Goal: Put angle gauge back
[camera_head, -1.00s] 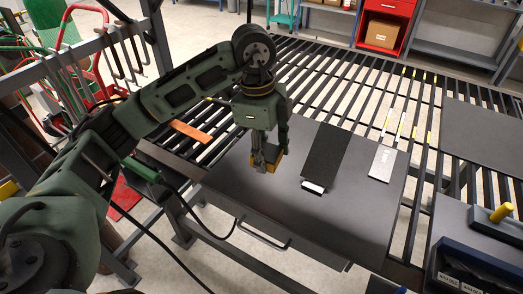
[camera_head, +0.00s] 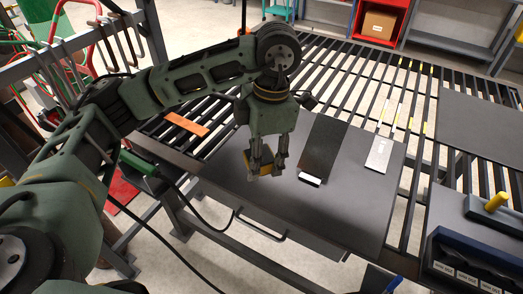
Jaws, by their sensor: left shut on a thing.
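My left gripper (camera_head: 266,163) points down over the dark grey tabletop (camera_head: 240,195). It is shut on a small yellow thing (camera_head: 254,171), which may be the angle gauge; the fingers hide part of it. The held thing is close to the tabletop, and I cannot tell whether it touches. My right gripper is not in view.
A black strip (camera_head: 324,146) with a white end and a pale metal plate (camera_head: 379,154) lie to the right. An orange bar (camera_head: 187,124) lies on the slats at left. A blue-edged holder (camera_head: 468,245) with labelled slots and a yellow handle (camera_head: 496,202) are at lower right.

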